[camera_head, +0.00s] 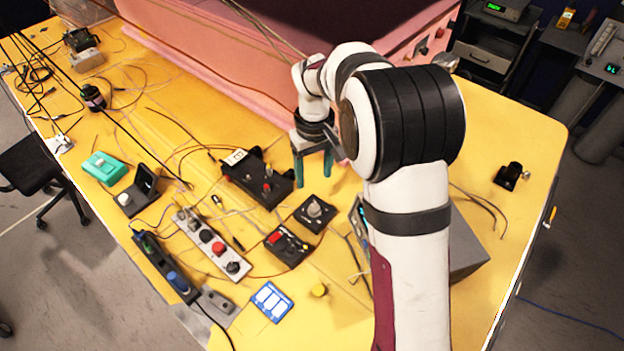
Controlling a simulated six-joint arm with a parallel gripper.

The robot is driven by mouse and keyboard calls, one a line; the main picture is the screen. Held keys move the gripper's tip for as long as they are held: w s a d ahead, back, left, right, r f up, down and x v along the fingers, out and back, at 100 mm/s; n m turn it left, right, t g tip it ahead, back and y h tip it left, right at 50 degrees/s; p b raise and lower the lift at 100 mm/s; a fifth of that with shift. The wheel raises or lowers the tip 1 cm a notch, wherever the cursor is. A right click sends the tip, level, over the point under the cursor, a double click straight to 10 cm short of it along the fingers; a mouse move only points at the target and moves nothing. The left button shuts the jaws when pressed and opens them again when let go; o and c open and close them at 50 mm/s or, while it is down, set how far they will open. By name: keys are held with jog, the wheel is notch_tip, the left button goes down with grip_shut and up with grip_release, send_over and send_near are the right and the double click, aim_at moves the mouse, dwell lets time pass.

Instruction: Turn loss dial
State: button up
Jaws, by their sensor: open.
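My gripper (313,180) points down over the yellow table, its two teal fingers apart with nothing between them. A small black box with a grey round knob (315,209) sits just in front of and below the fingers in the picture; the fingers look apart from the knob. To the left of the fingers is a larger black box (257,178) with knobs and a white label. No label reading "loss" can be read, so I cannot tell for sure which knob is the loss dial.
A black box with a red button (287,244), a grey strip with several buttons (211,242) and a long dark strip with a blue button (165,266) lie nearby. The pink foam enclosure (215,55) stands behind. Loose cables cross the table. My arm hides part of a grey box (468,246).

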aim_at(314, 206)
notch_tip(314, 206, down, 11)
jog(key=shift+f, duration=0.15)
grip_shut()
